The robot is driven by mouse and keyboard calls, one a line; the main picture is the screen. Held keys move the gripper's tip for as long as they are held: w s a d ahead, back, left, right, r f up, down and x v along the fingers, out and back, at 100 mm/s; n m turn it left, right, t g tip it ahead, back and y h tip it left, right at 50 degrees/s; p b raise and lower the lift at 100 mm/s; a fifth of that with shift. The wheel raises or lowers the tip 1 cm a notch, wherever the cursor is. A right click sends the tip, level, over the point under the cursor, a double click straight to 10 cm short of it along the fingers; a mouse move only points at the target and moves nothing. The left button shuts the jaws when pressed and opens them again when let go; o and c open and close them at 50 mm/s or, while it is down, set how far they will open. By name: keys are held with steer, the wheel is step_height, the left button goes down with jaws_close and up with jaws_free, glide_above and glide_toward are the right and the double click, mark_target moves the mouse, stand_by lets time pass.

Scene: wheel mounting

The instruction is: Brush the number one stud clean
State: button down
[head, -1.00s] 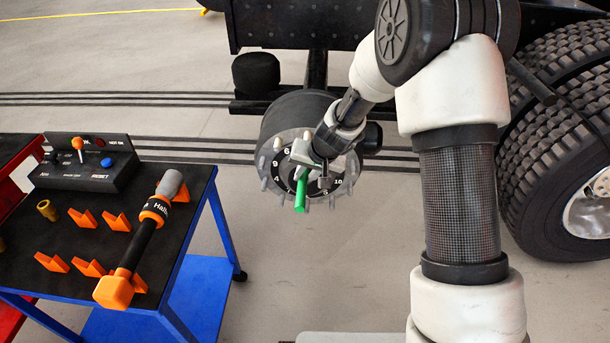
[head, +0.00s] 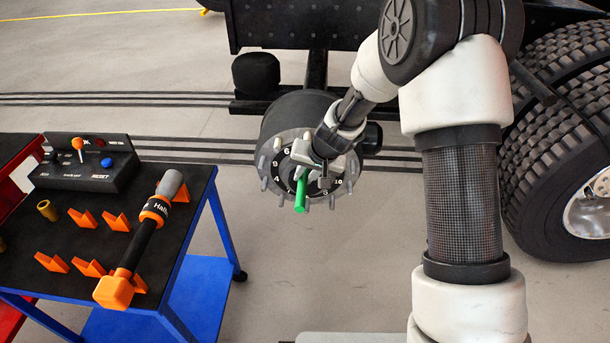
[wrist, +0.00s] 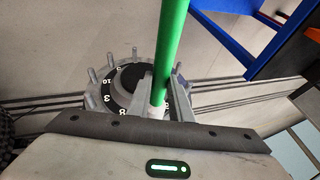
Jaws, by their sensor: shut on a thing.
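My gripper (head: 306,164) is shut on a green-handled brush (head: 301,196) in front of the wheel hub (head: 272,163). In the wrist view the green handle (wrist: 170,45) runs up from between the fingers, and a pale part of the brush shows between them. The hub's flange carries a ring of grey studs and a black number ring; it also shows in the wrist view (wrist: 97,96). The number one is hidden, so I cannot tell which stud the brush touches.
A blue-framed cart (head: 203,225) stands at the left with a black control box (head: 85,165), a large orange-and-black tool (head: 145,235) and orange holders. Truck tyres (head: 560,150) stand at the right. The floor between cart and hub is clear.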

steer(key=shift+w, duration=0.15)
steer(key=shift+w+p, duration=0.7)
steer(key=shift+w, duration=2)
steer(key=shift+w+d, duration=0.1)
steer(key=shift+w, duration=0.1)
steer(key=shift+w+p, duration=0.15)
steer(key=shift+p, duration=0.15)
steer(key=shift+w, duration=0.15)
